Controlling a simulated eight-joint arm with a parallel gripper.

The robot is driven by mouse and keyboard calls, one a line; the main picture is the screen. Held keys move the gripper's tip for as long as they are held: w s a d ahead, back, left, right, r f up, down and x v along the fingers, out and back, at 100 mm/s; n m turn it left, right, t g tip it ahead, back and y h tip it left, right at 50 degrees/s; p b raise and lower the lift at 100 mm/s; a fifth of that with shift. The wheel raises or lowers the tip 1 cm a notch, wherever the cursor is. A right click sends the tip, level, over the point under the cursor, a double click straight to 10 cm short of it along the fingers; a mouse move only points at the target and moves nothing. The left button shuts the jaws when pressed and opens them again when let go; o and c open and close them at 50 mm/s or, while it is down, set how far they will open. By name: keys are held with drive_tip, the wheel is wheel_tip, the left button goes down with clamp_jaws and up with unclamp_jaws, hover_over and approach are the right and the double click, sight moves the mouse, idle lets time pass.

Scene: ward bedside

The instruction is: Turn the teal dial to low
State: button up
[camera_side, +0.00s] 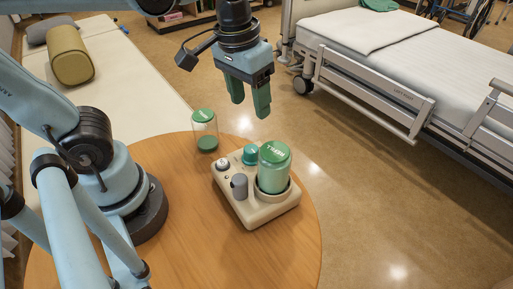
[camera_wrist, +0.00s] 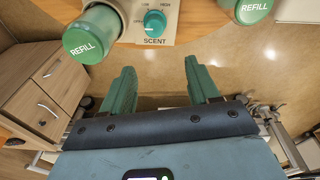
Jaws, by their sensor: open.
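The teal dial (camera_side: 250,154) is on the top face of a beige device (camera_side: 257,213) on the round wooden table. In the wrist view the dial (camera_wrist: 155,20) sits above the word SCENT, with small markings around it. A white mark shows on its left side, toward the label that seems to read OFF. My gripper (camera_side: 249,110) is open and empty, pointing down above the device and apart from the dial. Its green fingers (camera_wrist: 162,82) also show in the wrist view, below the dial in the picture.
A green-lidded REFILL jar (camera_side: 273,170) stands in the device's round holder. Another green-lidded jar (camera_side: 204,130) stands on the table behind it. A grey knob (camera_side: 239,186) and a white knob (camera_side: 222,165) are beside the dial. A bed (camera_side: 390,70) stands at the right.

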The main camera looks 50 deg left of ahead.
sight(250, 149)
drive_tip(key=shift+g, duration=0.8)
drive_tip(key=shift+s+d+f, duration=0.15)
drive_tip(key=shift+d+f, duration=0.05)
drive_tip(key=shift+f, duration=1.6)
drive_tip(key=shift+s+d+f, duration=0.1)
drive_tip(key=shift+d+f, duration=0.1)
drive_tip(key=shift+f, duration=1.6)
drive_tip(key=shift+s+d+f, duration=0.15)
drive_tip(key=shift+d+f, duration=0.05)
drive_tip(key=shift+f, duration=1.6)
drive_tip(key=c, duration=1)
drive_tip(key=shift+c, duration=0.2)
